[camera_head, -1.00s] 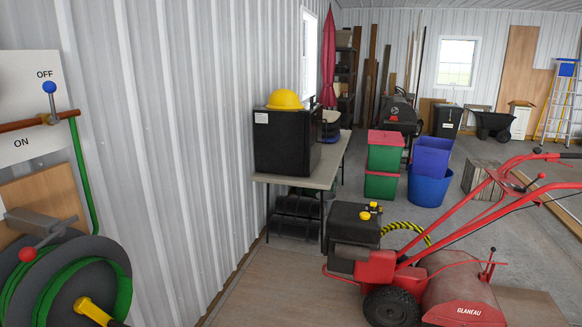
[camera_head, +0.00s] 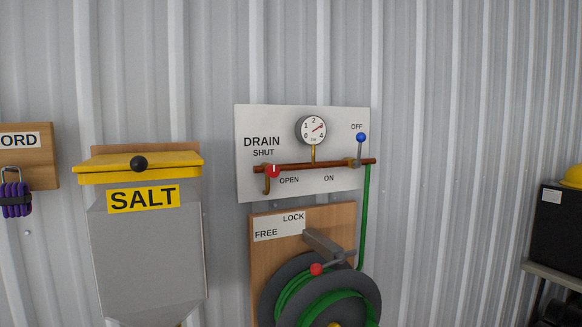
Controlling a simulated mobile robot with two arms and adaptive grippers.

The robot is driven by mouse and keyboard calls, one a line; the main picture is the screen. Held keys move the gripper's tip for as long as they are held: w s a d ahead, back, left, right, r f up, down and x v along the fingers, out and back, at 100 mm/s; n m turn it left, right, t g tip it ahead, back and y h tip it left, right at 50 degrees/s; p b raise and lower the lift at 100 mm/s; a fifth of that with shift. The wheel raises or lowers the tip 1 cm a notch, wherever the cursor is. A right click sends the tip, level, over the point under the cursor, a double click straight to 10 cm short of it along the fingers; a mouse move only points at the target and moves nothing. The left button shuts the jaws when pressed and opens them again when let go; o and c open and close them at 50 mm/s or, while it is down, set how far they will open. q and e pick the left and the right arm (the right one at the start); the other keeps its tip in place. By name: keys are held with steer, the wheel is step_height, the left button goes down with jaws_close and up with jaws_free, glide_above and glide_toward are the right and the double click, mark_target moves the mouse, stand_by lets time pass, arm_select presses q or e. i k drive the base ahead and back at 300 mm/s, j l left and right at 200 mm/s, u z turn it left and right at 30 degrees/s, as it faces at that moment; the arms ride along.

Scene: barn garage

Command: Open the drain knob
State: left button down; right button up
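The red drain knob (camera_head: 272,171) sits at the left end of a copper pipe (camera_head: 320,164) on a white wall panel (camera_head: 351,186). The panel reads DRAIN, with SHUT above the knob and OPEN to its lower right. A small white mark shows at the knob's top, on the side of SHUT. A short brass spout (camera_head: 266,187) hangs below the knob. A blue-tipped lever (camera_head: 361,138) at the pipe's right end points up at OFF. A round gauge (camera_head: 312,129) stands above the pipe. Neither of my grippers shows.
Below the panel is a hose reel (camera_head: 266,305) with green hose and a red-tipped lever (camera_head: 317,269). A grey salt bin (camera_head: 150,258) with a yellow lid (camera_head: 130,166) is on the left. A black box (camera_head: 552,225) stands on a table at the right.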

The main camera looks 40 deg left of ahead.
mark_target(272, 171)
steer(key=j+u, duration=0.15)
steer(key=u, duration=1)
